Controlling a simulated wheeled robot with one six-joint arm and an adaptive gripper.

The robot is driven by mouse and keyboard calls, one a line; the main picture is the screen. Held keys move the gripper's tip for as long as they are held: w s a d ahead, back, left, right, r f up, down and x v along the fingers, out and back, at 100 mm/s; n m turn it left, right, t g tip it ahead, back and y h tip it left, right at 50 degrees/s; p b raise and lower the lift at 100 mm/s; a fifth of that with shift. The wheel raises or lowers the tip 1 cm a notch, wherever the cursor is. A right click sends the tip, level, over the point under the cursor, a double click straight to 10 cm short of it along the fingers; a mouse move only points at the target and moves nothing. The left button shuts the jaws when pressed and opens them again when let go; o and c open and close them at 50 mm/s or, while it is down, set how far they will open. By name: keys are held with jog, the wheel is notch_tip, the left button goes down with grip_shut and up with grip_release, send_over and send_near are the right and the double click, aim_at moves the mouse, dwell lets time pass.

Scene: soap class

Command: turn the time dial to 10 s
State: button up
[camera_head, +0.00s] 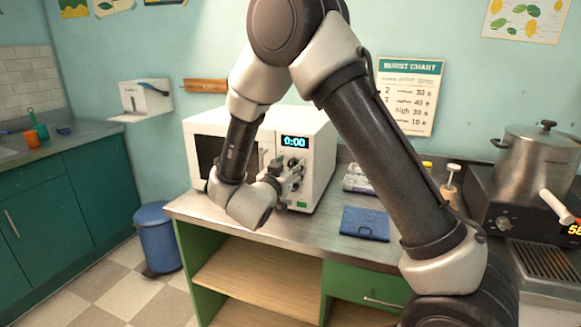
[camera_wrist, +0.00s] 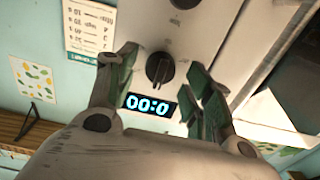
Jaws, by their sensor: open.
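The white microwave (camera_head: 225,120) stands on the counter, and its blue display (camera_head: 294,142) reads 0:00. The display also shows upside down in the wrist view (camera_wrist: 149,105). A dark round dial (camera_wrist: 160,69) sits close to the display, its ridge roughly upright in that view. A second dark dial (camera_wrist: 185,3) shows at the top edge. No dial labels are readable. My gripper (camera_head: 292,172) is at the control panel and hides part of it in the head view. In the wrist view my open fingers (camera_wrist: 162,62) stand on either side of the dial nearest the display, with gaps visible.
A burst chart (camera_head: 410,95) hangs on the wall. A steel pot (camera_head: 535,165) stands on a dark stove at the far right. A blue bin (camera_head: 156,240) stands on the floor.

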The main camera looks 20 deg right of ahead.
jog(key=shift+w+d, duration=0.2)
jog(key=shift+w, duration=0.05)
jog(key=c, duration=1)
jog(key=shift+m, duration=2.9)
